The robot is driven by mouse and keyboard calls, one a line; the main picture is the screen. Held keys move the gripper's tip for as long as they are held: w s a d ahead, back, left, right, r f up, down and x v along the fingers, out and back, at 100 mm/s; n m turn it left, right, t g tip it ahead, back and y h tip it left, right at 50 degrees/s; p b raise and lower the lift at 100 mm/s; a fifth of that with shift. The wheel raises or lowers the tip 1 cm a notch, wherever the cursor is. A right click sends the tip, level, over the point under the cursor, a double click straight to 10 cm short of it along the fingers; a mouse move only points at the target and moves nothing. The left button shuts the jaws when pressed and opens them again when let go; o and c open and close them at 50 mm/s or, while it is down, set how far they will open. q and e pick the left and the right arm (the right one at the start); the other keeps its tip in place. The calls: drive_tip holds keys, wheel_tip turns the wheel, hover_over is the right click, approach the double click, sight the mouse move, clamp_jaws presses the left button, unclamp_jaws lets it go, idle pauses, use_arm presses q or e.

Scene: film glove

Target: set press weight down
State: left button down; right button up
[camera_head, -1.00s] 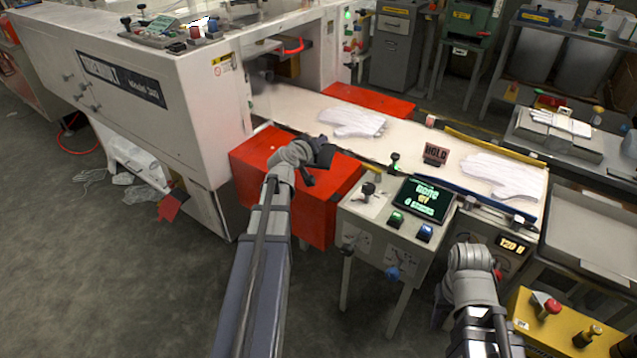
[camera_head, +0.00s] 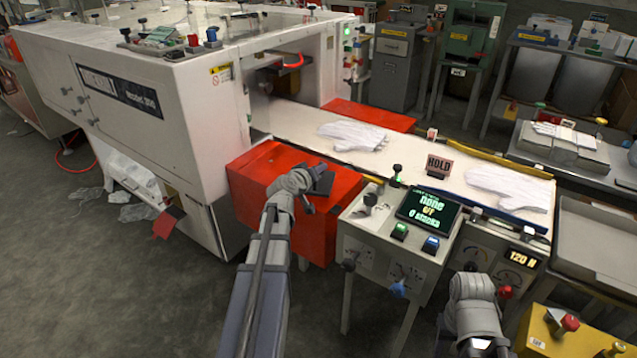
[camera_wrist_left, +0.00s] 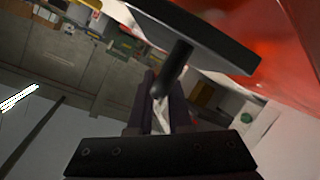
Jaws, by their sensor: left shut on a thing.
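My left gripper (camera_wrist_left: 160,100) is shut on the press weight, a dark flat plate (camera_wrist_left: 205,35) with a short round dark handle. In the head view the weight (camera_head: 321,180) shows as a small dark plate at the end of my left arm, over the red box-like stand (camera_head: 262,172) in front of the conveyor. In the left wrist view the red surface lies just past the plate. I cannot tell whether the plate touches it. My right arm shows at the lower right, but its fingers are not visible.
White gloves (camera_head: 352,134) lie on the pale conveyor (camera_head: 410,158), with a HOLD sign (camera_head: 438,166) between them. A control stand (camera_head: 385,235) with a screen (camera_head: 428,208) is right of the red stand. The white machine (camera_head: 190,110) is at left. A yellow box (camera_head: 555,335) is at lower right.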

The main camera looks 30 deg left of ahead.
use_arm(q)
drive_tip(key=shift+f+b, duration=1.55)
drive_tip(key=shift+f, duration=0.2)
drive_tip(key=shift+f, duration=0.2)
drive_tip(key=c, duration=0.8)
unclamp_jaws()
drive_tip(key=shift+r, duration=0.1)
drive_tip(key=shift+c, duration=0.2)
drive_tip(key=shift+r, duration=0.15)
drive_tip(key=p+v, duration=0.3)
drive_tip(key=v, duration=0.9)
drive_tip(key=shift+p, duration=0.4)
